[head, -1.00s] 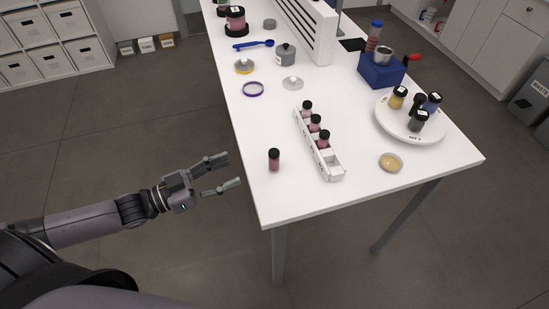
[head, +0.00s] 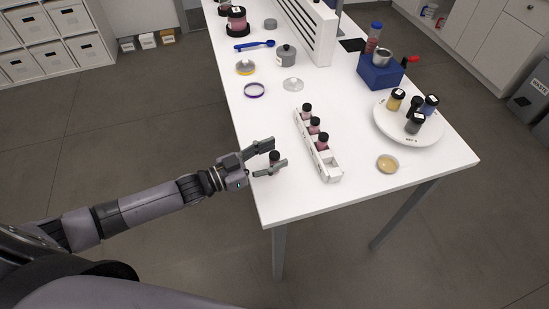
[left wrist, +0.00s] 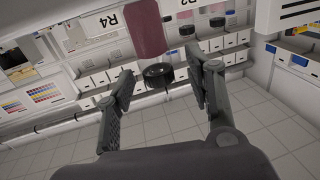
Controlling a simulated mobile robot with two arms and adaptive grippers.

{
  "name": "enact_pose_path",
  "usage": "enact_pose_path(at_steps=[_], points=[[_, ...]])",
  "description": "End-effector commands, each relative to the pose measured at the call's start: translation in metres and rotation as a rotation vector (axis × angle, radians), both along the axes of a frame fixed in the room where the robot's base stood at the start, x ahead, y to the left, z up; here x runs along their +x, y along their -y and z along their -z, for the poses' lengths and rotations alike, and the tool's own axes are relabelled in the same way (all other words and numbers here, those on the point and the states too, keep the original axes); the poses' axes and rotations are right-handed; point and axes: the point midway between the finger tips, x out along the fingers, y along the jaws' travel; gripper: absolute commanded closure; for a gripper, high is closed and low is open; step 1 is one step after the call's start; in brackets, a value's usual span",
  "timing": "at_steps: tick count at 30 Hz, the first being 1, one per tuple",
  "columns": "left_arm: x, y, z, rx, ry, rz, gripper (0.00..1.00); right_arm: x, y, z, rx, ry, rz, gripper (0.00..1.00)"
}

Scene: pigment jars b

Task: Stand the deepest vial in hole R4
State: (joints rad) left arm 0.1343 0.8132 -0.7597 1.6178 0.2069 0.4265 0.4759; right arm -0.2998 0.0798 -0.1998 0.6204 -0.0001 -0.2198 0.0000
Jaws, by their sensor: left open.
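A dark pink vial with a black cap (head: 274,158) stands alone on the white table near its left edge. My left gripper (head: 277,155) is open, with its fingers on either side of this vial; I cannot tell whether either touches it. In the left wrist view the vial's black cap (left wrist: 158,75) shows between the open fingertips, with its pink body above in the picture. A white rack (head: 333,175) stands to the right, holding three capped reddish vials (head: 315,124) in a row; its nearest hole is empty.
A white round tray (head: 398,132) with several jars is at the right, with a small dish (head: 388,163) in front. The table's near corner is clear.

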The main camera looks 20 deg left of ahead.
Motion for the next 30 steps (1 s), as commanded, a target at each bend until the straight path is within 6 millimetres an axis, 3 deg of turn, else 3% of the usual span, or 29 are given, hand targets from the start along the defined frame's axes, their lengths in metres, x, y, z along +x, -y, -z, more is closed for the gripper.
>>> enact_pose_path(at_steps=[10, 30], points=[[0.0057, 0.0061, 0.0011, 0.002, -0.001, 0.0, 0.52, 0.0004, -0.0018, -0.0024, 0.002, 0.001, 0.001, 0.53], [0.0055, 0.0058, 0.0009, 0.002, -0.001, 0.0, 0.97, 0.0001, -0.0014, -0.0023, 0.002, 0.0, 0.0, 0.53]])
